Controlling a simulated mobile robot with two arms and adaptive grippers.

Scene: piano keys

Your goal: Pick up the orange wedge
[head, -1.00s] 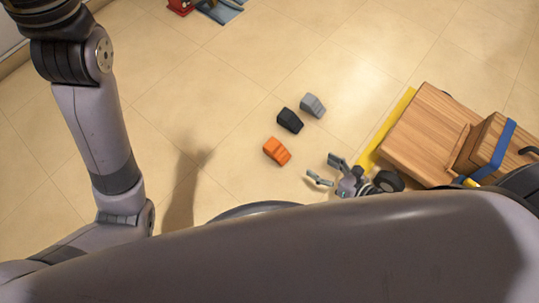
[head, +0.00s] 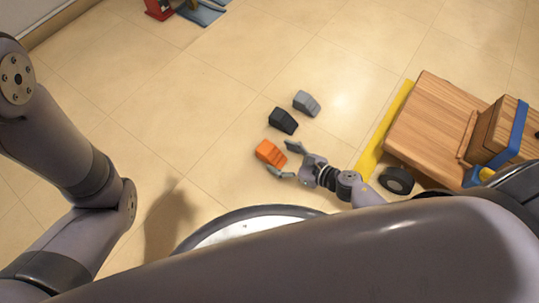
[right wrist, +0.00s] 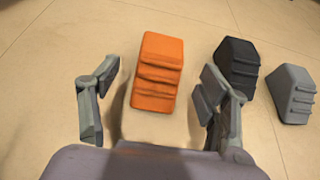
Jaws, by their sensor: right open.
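The orange wedge (head: 270,153) lies on the tiled floor, with ridges across its top. In the right wrist view the orange wedge (right wrist: 158,72) sits ahead of and between the open fingers, with a gap on each side. My right gripper (head: 284,161) is open, its fingertips close to the wedge's right side in the head view. It also shows in the right wrist view (right wrist: 152,90), empty.
A black wedge (head: 283,121) and a grey wedge (head: 306,103) lie close behind the orange one. A wooden cart (head: 425,125) with a black wheel stands at the right, by a yellow strip (head: 385,130). The floor to the left is clear.

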